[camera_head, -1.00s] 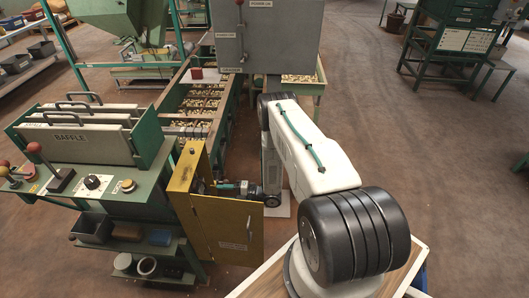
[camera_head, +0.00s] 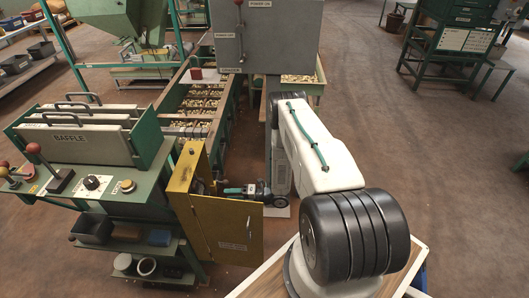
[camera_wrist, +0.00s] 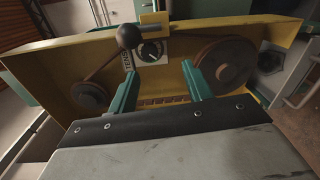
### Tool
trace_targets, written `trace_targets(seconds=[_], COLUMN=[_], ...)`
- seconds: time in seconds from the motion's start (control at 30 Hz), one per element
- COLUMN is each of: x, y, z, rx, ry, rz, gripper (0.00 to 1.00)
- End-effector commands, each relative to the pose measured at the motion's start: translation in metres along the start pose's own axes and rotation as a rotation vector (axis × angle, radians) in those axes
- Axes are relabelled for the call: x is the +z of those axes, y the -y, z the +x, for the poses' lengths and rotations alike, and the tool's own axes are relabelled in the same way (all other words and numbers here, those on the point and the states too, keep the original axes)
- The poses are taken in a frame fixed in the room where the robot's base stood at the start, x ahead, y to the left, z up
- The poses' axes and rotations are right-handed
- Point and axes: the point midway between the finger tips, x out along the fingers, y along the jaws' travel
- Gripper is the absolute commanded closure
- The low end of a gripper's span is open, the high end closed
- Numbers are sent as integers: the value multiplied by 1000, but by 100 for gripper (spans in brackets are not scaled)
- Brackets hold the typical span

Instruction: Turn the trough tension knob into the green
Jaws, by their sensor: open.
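The tension knob (camera_wrist: 151,50) shows in the wrist view as a small black knob on a white plate with a green arc, inside the yellow housing (camera_wrist: 55,66). A label beside it reads partly as tension. A dark ball-ended lever (camera_wrist: 130,37) stands just left of the knob and partly overlaps its plate. My gripper (camera_wrist: 163,82) is open, with its two green fingers apart and nothing between them. The knob lies beyond the fingertips, untouched. In the head view my gripper (camera_head: 232,190) is at the yellow housing (camera_head: 182,170), whose door hides the knob.
A belt runs between a small pulley (camera_wrist: 90,95) and a large pulley (camera_wrist: 222,64), either side of the knob. The yellow door (camera_head: 228,228) stands open below my gripper. A control panel (camera_head: 110,185) is to the left; the nut trough (camera_head: 218,125) lies behind.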

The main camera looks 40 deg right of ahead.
Motion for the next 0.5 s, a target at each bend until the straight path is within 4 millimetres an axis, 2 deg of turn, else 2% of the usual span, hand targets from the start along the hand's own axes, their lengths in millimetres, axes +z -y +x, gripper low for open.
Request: trace_targets(seconds=[0.23, 0.4, 0.5], x=[-10, -9, 4], y=[49, 76, 79], z=[-6, -23, -33], rx=[-244, -452, -566], ry=[38, 125, 194], rz=[253, 439, 529], gripper=[50, 50, 50])
